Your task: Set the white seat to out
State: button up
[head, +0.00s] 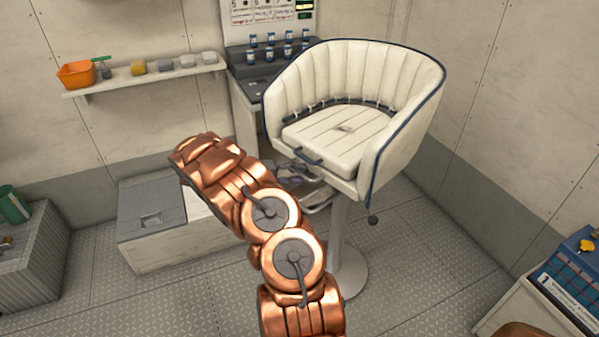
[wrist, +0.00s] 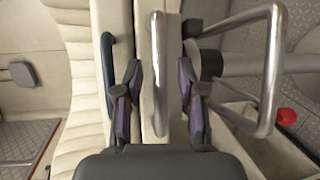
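The white seat (head: 345,125) is a cream tub chair with dark blue piping on a pedestal. Its slatted cushion (head: 335,135) has a dark blue handle (head: 308,157) at the front edge; what looks like that handle shows in the wrist view (wrist: 108,60), left of my fingers. My gripper (wrist: 160,95) is open, fingers apart, close to the seat front. A chrome bar (wrist: 158,60) shows between the fingers, with no visible grip on it. In the head view my gripper (head: 293,178) is below the cushion's front edge, partly hidden by my arm.
The pedestal (head: 345,240) and a chrome tube frame (wrist: 265,110) are close to my gripper. A grey-lidded locker (head: 150,205) stands at left, below a shelf (head: 145,76) with small items. A dark counter holds several small cans.

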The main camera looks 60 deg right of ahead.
jog(key=shift+s+d, duration=0.2)
jog(key=shift+f, duration=0.1)
grip_shut()
dwell(0.5)
